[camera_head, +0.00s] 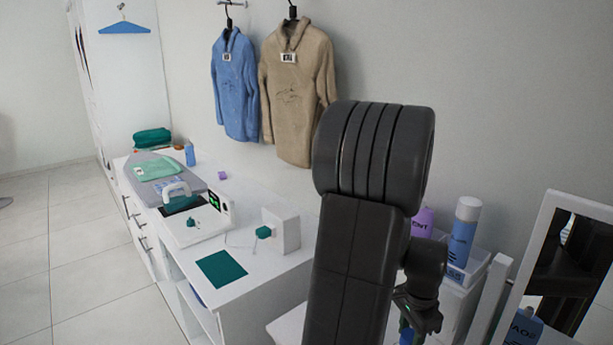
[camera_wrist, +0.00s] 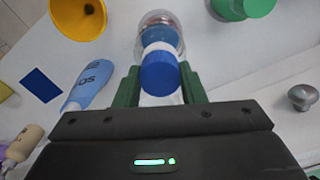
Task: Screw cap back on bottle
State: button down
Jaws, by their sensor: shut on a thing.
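In the wrist view a blue cap (camera_wrist: 160,76) sits between the two green fingers of my gripper (camera_wrist: 160,70), which is shut on it. Beyond the cap, in line with it, is a bottle (camera_wrist: 165,32) with a white band, a blue part and a clear, rounded body. I cannot tell whether the cap is seated on the neck. In the head view my gripper (camera_head: 418,315) is low at the right, partly behind my arm, and its fingers are hard to make out.
Near the bottle are a yellow funnel (camera_wrist: 82,16), a green object (camera_wrist: 242,8) and a lying or tilted blue bottle (camera_wrist: 90,86). A metal knob (camera_wrist: 302,97) is at right. In the head view a tray holds a spray can (camera_head: 463,232); a mirror (camera_head: 540,220) stands at far right.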

jog(key=c, duration=0.6)
grip_release()
jog(key=shift+c, duration=0.2)
jog(key=shift+r, duration=0.1)
jog(key=shift+r+p, duration=3.15)
jog(key=shift+r, duration=0.8)
jog(key=shift+f, duration=0.1)
notch_tip(320, 180, down, 8)
jog(key=b, duration=0.6)
